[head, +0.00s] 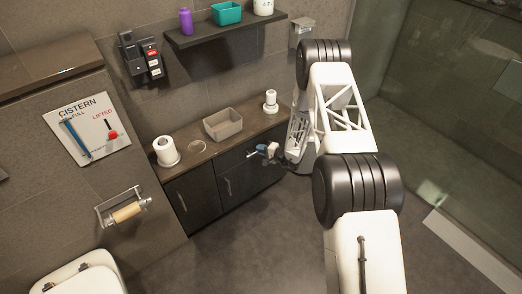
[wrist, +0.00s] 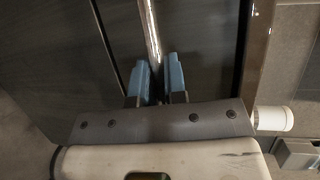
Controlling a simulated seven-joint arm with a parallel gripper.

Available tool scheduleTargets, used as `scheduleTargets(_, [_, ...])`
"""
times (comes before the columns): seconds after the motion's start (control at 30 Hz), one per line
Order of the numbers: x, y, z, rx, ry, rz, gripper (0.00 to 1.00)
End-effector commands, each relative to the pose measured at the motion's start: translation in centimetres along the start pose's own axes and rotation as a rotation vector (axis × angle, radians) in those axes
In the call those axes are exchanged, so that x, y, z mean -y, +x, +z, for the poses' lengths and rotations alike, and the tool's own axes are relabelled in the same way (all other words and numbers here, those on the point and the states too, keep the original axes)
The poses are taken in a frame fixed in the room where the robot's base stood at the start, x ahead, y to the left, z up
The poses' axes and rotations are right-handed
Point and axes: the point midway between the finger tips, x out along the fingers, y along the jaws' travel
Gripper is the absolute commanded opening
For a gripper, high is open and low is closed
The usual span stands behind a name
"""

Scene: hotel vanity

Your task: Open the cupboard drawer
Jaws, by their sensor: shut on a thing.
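The dark cupboard (head: 195,198) stands under a brown countertop, and its drawer front (head: 233,160) is at the upper right, appearing flush with the cupboard. My gripper (head: 266,150) is at this drawer front in the head view, with its blue fingertips showing. In the wrist view, my gripper (wrist: 158,82) has one blue finger on each side of a long metal handle (wrist: 152,30) and is shut on it. The dark drawer front (wrist: 200,35) lies behind the handle. My arm hides the right end of the cupboard in the head view.
The countertop holds a grey bin (head: 223,124), a toilet roll (head: 166,151) and a white stacked item (head: 270,102). A toilet (head: 75,283) is at the lower left. A glass shower panel (head: 440,120) is at the right. The floor (head: 240,245) before the cupboard is clear.

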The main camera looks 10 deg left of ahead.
Motion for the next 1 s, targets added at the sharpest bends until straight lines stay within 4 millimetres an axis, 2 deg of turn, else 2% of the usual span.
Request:
scheduleTargets(0.27, [-0.2, -0.9, 0.3, -0.001, 0.001, 0.001, 0.00])
scheduleTargets(0.47, [-0.7, -3.0, 1.1, -0.003, 0.002, 0.001, 0.00])
scheduleTargets(0.67, [-1.3, -6.4, 2.5, -0.003, 0.002, 0.001, 0.00])
scheduleTargets(1.0, [-2.8, -13.2, 5.2, -0.005, 0.003, 0.001, 0.00])
